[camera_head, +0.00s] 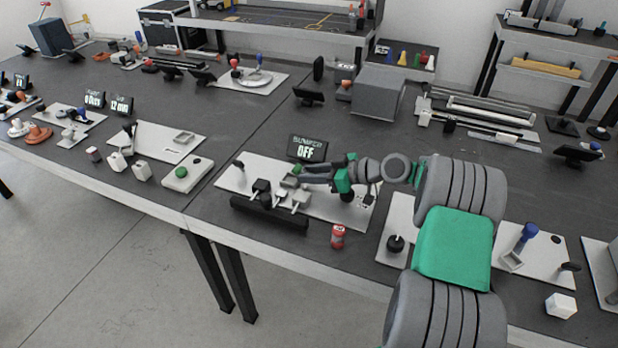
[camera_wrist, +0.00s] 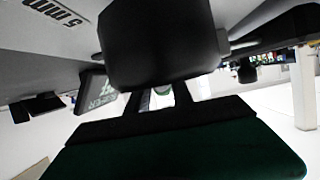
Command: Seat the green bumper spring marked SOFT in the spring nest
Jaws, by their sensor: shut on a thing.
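My gripper (camera_head: 303,174) reaches left over the white bumper plate (camera_head: 232,180), just in front of the display reading BUMPER OFF (camera_head: 307,150). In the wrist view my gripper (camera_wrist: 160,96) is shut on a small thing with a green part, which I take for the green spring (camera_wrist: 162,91). A bit of green also shows at the fingertips in the head view. The SOFT marking cannot be read. Black and pale fixture blocks (camera_head: 262,190) stand on the plate left of the fingers. I cannot make out the spring nest or whether the spring touches it.
A red can-like piece (camera_head: 338,236) stands on the table in front of the plate. A long black bar (camera_head: 268,214) runs along the plate's front edge. A white box with a green button (camera_head: 188,174) stands to the left. A white block (camera_head: 560,305) lies at right.

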